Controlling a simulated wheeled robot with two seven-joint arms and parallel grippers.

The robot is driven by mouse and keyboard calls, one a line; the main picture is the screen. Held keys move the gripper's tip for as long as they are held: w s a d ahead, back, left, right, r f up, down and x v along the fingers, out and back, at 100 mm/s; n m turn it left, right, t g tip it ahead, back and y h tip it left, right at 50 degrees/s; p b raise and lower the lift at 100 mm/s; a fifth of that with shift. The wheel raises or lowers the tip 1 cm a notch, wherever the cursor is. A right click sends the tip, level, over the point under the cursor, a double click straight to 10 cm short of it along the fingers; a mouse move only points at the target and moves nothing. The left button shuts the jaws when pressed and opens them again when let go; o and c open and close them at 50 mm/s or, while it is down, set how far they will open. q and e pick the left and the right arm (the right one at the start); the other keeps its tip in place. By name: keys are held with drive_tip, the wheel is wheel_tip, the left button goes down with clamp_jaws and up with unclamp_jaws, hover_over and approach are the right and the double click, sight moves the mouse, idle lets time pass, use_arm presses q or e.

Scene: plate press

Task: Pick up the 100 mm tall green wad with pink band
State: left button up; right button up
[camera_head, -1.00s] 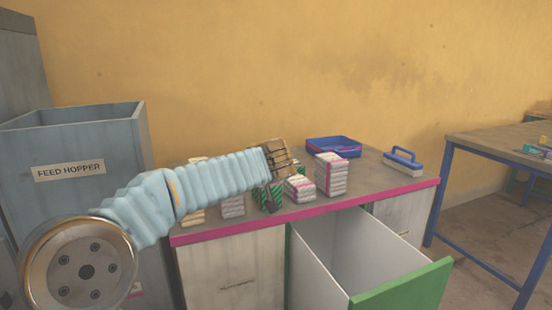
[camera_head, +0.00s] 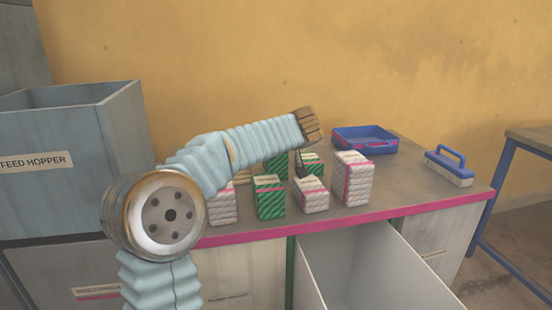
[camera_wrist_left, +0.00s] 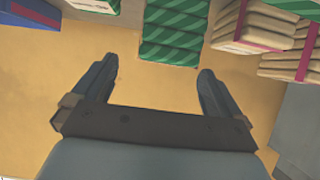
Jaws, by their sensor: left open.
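Several green striped wads stand on the table. One (camera_head: 268,198) is at the front with a pale label on top, one (camera_head: 277,167) is behind it, and a shorter one (camera_head: 312,160) is partly behind my left gripper (camera_head: 302,165). I cannot make out a pink band on any of them. In the left wrist view, my left gripper (camera_wrist_left: 155,85) is open and empty, its fingers apart. A green striped stack (camera_wrist_left: 175,32) lies just beyond the fingertips, between them in the picture. My right gripper is not in view.
White-pink wads (camera_head: 311,194) and (camera_head: 353,178) stand close by on the table (camera_head: 400,200). A blue tray (camera_head: 365,138) and a blue-handled brush (camera_head: 448,165) are to the right. A feed hopper (camera_head: 60,190) is at left; an open drawer (camera_head: 370,270) juts out in front.

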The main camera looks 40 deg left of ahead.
use_arm(q)
drive_tip(key=x, duration=0.6)
drive_tip(key=shift+s+f, duration=0.2)
drive_tip(key=shift+s, duration=0.1)
drive_tip(key=shift+c, duration=0.5)
drive_tip(key=c, duration=1)
drive_tip(key=shift+c, duration=0.2)
drive_tip(key=shift+r, duration=0.15)
